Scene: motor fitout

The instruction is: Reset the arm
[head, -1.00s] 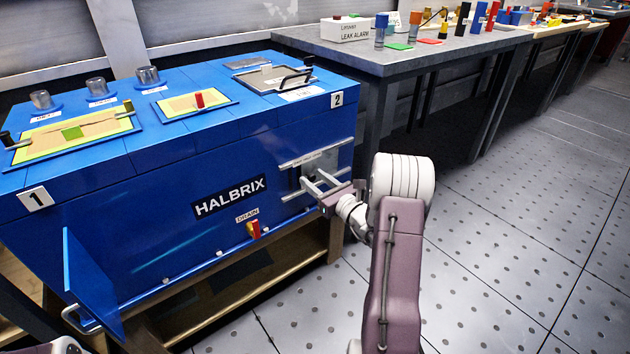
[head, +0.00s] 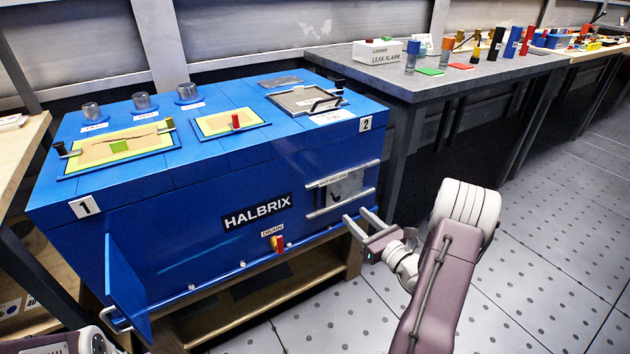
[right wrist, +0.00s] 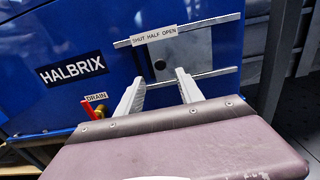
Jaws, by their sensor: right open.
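My right gripper (head: 356,214) is open and empty in the head view, just in front of the blue HALBRIX cabinet's front face (head: 215,250), below and right of a small grey sliding panel (head: 352,187). In the right wrist view the two fingers (right wrist: 160,73) point at that panel (right wrist: 192,55), which sits between two rails under a label reading SHUT HALF OPEN. A dark knob shows on the panel. The fingers appear apart from it.
A blue door (head: 127,290) stands open at the cabinet's left front. A red and yellow drain handle (head: 278,243) is on the front. A grey table (head: 450,80) with a leak alarm box (head: 377,51) stands behind right. The floor at right is clear.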

